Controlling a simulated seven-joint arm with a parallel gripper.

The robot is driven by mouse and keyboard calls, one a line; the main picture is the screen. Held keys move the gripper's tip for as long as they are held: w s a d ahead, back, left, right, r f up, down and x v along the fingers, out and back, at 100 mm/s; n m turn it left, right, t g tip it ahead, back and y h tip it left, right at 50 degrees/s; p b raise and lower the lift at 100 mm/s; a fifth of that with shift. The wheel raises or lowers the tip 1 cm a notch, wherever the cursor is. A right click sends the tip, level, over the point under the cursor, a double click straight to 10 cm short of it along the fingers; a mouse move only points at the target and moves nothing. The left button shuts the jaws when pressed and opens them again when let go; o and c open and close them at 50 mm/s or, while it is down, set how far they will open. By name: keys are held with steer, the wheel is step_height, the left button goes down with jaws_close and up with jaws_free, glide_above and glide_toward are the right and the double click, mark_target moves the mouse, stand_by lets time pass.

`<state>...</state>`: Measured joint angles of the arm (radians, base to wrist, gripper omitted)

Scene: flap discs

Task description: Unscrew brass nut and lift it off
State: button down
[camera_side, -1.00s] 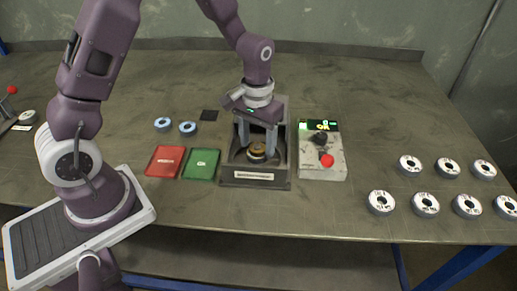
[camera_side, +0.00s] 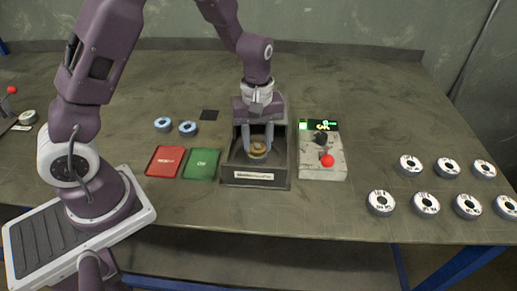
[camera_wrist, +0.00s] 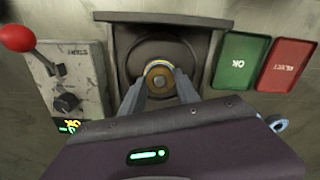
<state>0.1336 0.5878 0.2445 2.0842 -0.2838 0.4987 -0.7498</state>
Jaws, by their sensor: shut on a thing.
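The brass nut (camera_side: 258,148) sits in the middle of the dark open-fronted box (camera_side: 255,182), above a round light part. In the wrist view the nut (camera_wrist: 160,77) shows as a brass ring around a dark centre. My gripper (camera_side: 258,145) reaches down into the box with its fingers on either side of the nut. In the wrist view the fingers of my gripper (camera_wrist: 160,88) close in on the nut from both sides. My gripper is shut on the nut. The fingers hide part of its sides.
A control box (camera_side: 322,160) with a red knob stands right of the dark box. Green (camera_side: 202,163) and red (camera_side: 165,161) trays lie to its left, with two blue-rimmed discs (camera_side: 187,128) behind. Several white discs (camera_side: 425,204) lie at the right. The table between is clear.

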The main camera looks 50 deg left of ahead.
steer(key=n, duration=0.7)
steer(key=shift+n, duration=0.4)
steer(key=n, duration=0.6)
steer(key=shift+r, duration=2.5)
steer(key=shift+r, duration=0.1)
